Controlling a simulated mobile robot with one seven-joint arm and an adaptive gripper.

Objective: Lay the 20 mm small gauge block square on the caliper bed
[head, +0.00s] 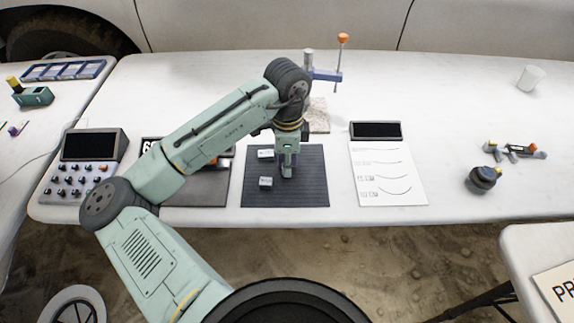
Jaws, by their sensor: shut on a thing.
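My gripper (287,170) points down over the right half of a dark ribbed mat (312,194) in the head view. It is shut on a small grey block, mostly hidden by the fingers; its size mark cannot be read. Two light grey blocks, one at the back (265,154) and one nearer the front (266,182), lie on the mat left of the gripper. Their marks are too small to read. I cannot tell for certain which thing is the caliper bed. A dark plate (205,193) with an orange part lies left of the mat, partly behind my arm.
A white chart (388,184) with a dark display (376,130) lies to the right. A blue stand (325,75) with an orange knob is behind the gripper. A button console (88,160) stands left. A dark round object (482,179) is far right. Table right of the chart is mostly clear.

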